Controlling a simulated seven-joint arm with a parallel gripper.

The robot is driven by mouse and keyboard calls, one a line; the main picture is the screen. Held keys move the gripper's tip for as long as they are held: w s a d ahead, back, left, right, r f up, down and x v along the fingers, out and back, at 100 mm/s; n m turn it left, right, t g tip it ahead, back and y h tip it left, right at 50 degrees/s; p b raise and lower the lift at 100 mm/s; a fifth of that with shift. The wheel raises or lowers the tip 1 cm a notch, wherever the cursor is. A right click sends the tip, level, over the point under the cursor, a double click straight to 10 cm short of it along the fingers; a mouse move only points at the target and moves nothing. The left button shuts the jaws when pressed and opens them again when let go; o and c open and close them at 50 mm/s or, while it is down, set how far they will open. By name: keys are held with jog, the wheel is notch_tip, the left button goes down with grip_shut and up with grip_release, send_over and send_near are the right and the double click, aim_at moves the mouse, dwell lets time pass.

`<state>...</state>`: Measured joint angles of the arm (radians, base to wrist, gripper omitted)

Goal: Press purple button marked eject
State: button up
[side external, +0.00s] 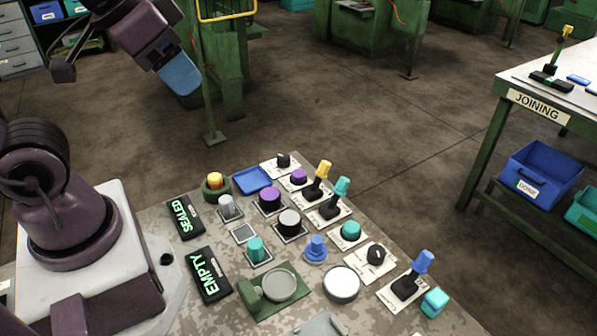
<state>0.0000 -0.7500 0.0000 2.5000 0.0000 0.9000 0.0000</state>
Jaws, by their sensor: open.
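Two purple round buttons stand on the panel. One purple button (299,176) sits on a white label plate near the panel's back edge. A larger purple button (269,198) sits on a square plate a little nearer and to the left. The lettering at both is too small to read, so I cannot tell which is marked eject. My gripper (181,76) has blue fingers and is open, high at the upper left, well above and apart from the panel. It touches nothing.
A JOINING table (539,105) stands right. Air above the panel is clear.

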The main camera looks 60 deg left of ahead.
grip_shut()
dwell(1.6)
